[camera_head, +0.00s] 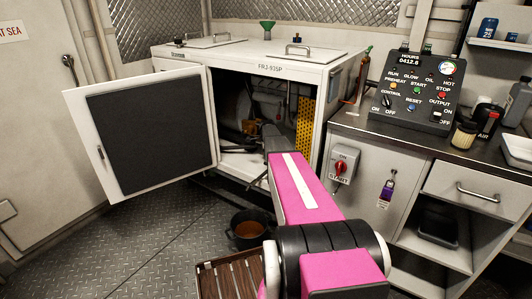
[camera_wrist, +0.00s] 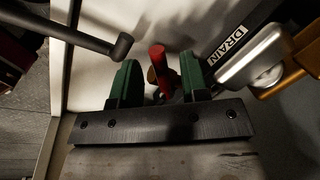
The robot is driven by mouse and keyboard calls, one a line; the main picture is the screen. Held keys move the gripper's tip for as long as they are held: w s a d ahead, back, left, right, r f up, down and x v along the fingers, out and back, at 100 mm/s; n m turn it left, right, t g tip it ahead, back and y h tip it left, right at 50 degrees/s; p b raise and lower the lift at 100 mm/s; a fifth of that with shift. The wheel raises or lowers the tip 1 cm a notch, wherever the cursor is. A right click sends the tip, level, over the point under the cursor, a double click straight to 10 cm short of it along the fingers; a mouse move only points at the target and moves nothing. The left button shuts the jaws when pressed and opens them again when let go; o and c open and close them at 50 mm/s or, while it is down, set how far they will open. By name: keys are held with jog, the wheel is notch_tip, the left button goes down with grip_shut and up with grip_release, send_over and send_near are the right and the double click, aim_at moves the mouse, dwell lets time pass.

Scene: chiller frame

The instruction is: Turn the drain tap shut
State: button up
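The drain tap shows in the wrist view as a red handle (camera_wrist: 158,57) with a brass-coloured part beneath it. A black label reading DRAIN (camera_wrist: 228,43) is to its right. My gripper (camera_wrist: 160,68) is open, its two green fingers on either side of the red handle. Gaps show between the handle and the fingers; I cannot tell whether either touches. The tap's lower part is hidden behind the gripper. In the head view my arm reaches into the open cabinet (camera_head: 341,72), and neither the tap nor the fingertips can be made out.
A grey rod (camera_wrist: 85,36) with a thick end is left of the fingers; a silver cylinder (camera_wrist: 254,57) is close on the right. The cabinet door (camera_head: 150,130) stands open to the left. A dark bucket (camera_head: 249,243) with brown liquid stands on the floor below the cabinet.

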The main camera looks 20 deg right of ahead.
notch_tip(320, 180, up, 11)
jog(key=s, duration=0.2)
jog(key=shift+a+f, duration=0.2)
